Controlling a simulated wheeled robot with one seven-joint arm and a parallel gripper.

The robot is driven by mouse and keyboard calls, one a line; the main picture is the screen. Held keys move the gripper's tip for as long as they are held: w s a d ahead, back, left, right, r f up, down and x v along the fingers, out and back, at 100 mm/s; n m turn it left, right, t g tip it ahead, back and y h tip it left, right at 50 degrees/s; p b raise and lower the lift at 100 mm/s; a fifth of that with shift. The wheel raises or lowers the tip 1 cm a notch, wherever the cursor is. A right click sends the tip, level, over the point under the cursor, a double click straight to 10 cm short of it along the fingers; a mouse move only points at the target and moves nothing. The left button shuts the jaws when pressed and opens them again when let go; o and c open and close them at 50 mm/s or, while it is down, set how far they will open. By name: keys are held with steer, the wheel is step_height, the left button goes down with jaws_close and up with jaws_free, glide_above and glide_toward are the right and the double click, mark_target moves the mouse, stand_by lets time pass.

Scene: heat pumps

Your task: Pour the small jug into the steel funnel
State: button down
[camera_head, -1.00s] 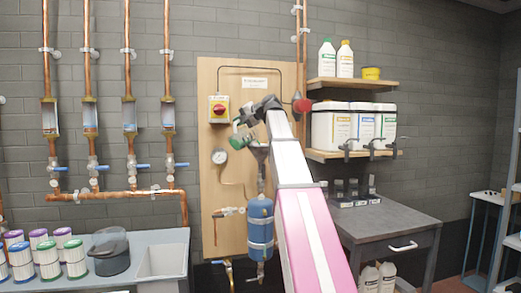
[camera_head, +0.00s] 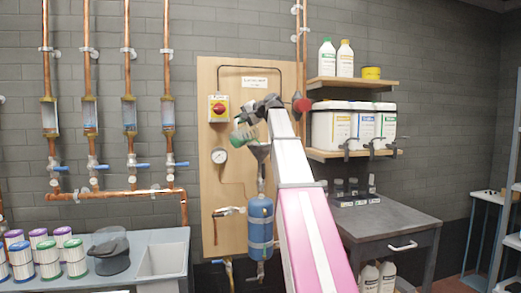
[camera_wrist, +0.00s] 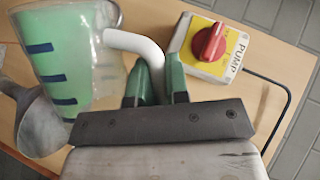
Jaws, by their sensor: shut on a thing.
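The small jug (camera_head: 243,133) is clear, with green liquid inside and dark blue marks on its side. It also shows in the wrist view (camera_wrist: 85,52), where its white handle (camera_wrist: 140,45) is between my green fingertips. My gripper (camera_wrist: 157,85) is shut on this handle; it also shows in the head view (camera_head: 257,112). The steel funnel (camera_head: 259,151) stands on top of a blue tank (camera_head: 260,218). The jug is tilted, close above and to the left of the funnel. In the wrist view the funnel (camera_wrist: 38,122) is partly behind the jug. I cannot tell whether liquid is flowing.
A wooden board (camera_head: 209,180) behind carries a yellow switch box with a red knob (camera_head: 219,108) and a gauge (camera_head: 219,156), both near the jug. Shelves with white containers (camera_head: 331,131) are at right. A sink bench (camera_head: 162,262) is at left.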

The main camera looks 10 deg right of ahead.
steer(key=shift+w+d+r, duration=0.15)
steer(key=shift+d+r, duration=0.15)
stand_by(0.6)
steer(key=shift+w+d+r+m+y+p, duration=0.15)
steer(key=shift+w+d+r+m+y, duration=0.1)
steer(key=shift+d, duration=0.2)
steer(key=shift+w+d+r+m+y+p, duration=0.15)
steer(key=shift+w+d+m, duration=0.15)
steer(key=shift+d, duration=0.15)
steer(key=shift+w+d+r+m+y+p, duration=0.1)
steer(key=shift+w+d+r+m+y, duration=0.15)
steer(key=shift+d, duration=0.2)
stand_by(0.9)
steer(key=shift+w+d+r+m+y, duration=0.2)
steer(key=shift+w+d+m, duration=0.1)
steer(key=shift+d, duration=0.15)
steer(key=shift+w+d+r+m+y, duration=0.2)
steer(key=shift+d+m, duration=0.1)
steer(key=shift+d, duration=0.1)
stand_by(1.1)
